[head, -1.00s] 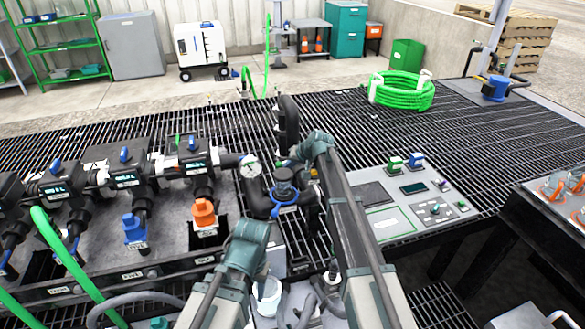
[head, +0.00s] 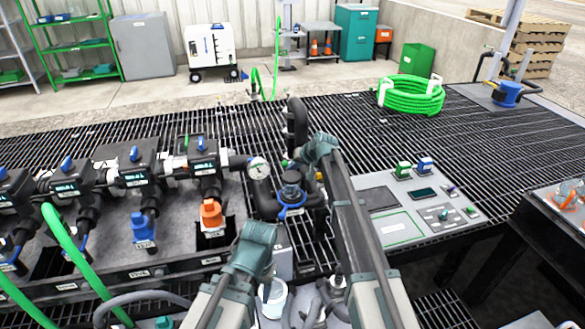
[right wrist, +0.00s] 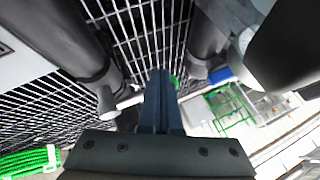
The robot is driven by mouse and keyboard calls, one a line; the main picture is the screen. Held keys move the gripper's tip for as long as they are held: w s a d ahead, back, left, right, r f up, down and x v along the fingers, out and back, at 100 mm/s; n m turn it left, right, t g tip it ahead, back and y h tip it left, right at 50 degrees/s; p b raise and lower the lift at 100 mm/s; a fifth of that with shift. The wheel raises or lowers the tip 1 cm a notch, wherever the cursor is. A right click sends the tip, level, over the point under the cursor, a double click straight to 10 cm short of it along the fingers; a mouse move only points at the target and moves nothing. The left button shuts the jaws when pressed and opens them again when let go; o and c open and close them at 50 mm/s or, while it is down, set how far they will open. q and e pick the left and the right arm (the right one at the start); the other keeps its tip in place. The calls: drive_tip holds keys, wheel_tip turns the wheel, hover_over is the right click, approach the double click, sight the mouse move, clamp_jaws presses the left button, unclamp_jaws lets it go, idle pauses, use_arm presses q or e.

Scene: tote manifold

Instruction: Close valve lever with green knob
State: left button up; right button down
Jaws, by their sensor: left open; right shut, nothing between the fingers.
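A small green knob (head: 285,162) shows beside the upright black pipe, just left of my right wrist in the head view. In the right wrist view a bit of green (right wrist: 175,82) shows just behind my right gripper's fingertips; the lever is mostly hidden. My right gripper (right wrist: 159,74) is shut and empty, its tips close to that green; I cannot tell whether they touch. My left gripper (head: 267,289) is open and low, over the white bucket, mostly hidden by its own wrist.
A pressure gauge (head: 259,168) and a blue-ringed black valve (head: 291,188) stand close to my right arm. Blue-lever valves (head: 134,154) line the left. A control panel (head: 402,230) lies at right. A white bucket (head: 273,303) is below my left wrist.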

drive_tip(key=shift+r, duration=0.1)
drive_tip(key=p+v, duration=1)
drive_tip(key=v, duration=0.3)
drive_tip(key=shift+s+d+r, duration=0.2)
drive_tip(key=s+d+f+g+h, duration=0.1)
drive_tip(key=s+f+g+h, duration=0.1)
drive_tip(key=s, duration=0.9)
drive_tip(key=s+d+f+n+g+h, duration=0.1)
drive_tip(key=s+d+g, duration=0.1)
drive_tip(key=s, duration=1)
drive_tip(key=s+d+f+g+h, duration=0.1)
drive_tip(key=s+f+g+h, duration=0.1)
drive_tip(key=s, duration=0.9)
drive_tip(key=s+a+r+n+h+p, duration=0.1)
drive_tip(key=s+a+r+n+p, duration=0.2)
drive_tip(key=a, duration=0.7)
drive_tip(key=shift+s+r+n+p, duration=0.25)
drive_tip(key=shift+s+p, duration=0.25)
drive_tip(key=shift+s, duration=0.5)
